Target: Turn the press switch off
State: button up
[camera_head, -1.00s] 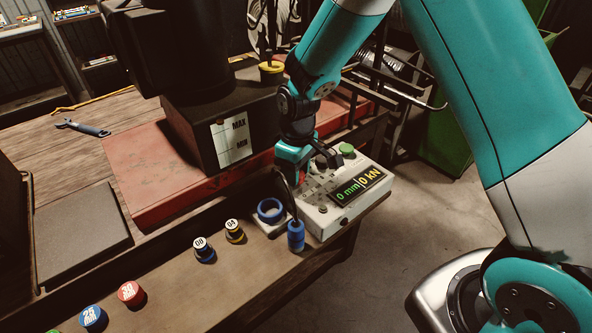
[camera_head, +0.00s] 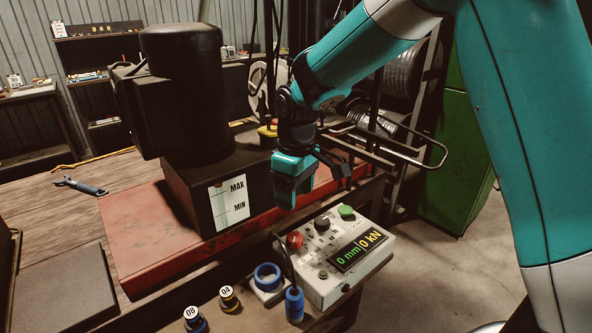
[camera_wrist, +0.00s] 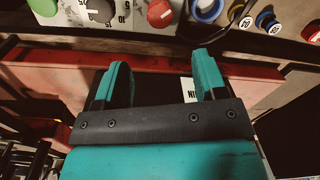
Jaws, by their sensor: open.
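The press's light grey control box (camera_head: 325,283) sits at the bench's front right corner. It carries a red button (camera_head: 295,240), a black dial knob (camera_head: 322,223), a green button (camera_head: 346,212) and a lit display (camera_head: 358,250) reading 0 mm and 0 kN. No part is clearly labelled as the switch. My gripper (camera_head: 292,203) is open and empty, above and behind the box, apart from it. In the wrist view, the fingers (camera_wrist: 163,70) are spread. The red button (camera_wrist: 160,13), black knob (camera_wrist: 99,10) and green button (camera_wrist: 43,6) lie beyond the fingertips.
The black press body (camera_head: 190,100) stands on a red base (camera_head: 150,240) behind the box. A blue ring (camera_head: 267,276) and a blue plug on a cable (camera_head: 294,305) are left of the box. A green cabinet (camera_head: 455,160) stands at right.

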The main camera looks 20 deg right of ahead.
notch_tip(320, 180, up, 6)
jog(key=shift+d, duration=0.15)
jog(key=shift+r, duration=0.1)
dwell(0.4)
jog(key=s+a+y, duration=0.1)
jog(key=s+a, duration=0.1)
jog(key=s, duration=1)
jog(key=s+a+r+y, duration=0.1)
jog(key=s+a+y, duration=0.1)
jog(key=s, duration=1.1)
jog(key=shift+s+a+r+y, duration=0.25)
jog(key=shift+a+r+y, duration=0.05)
jog(key=shift+a, duration=0.35)
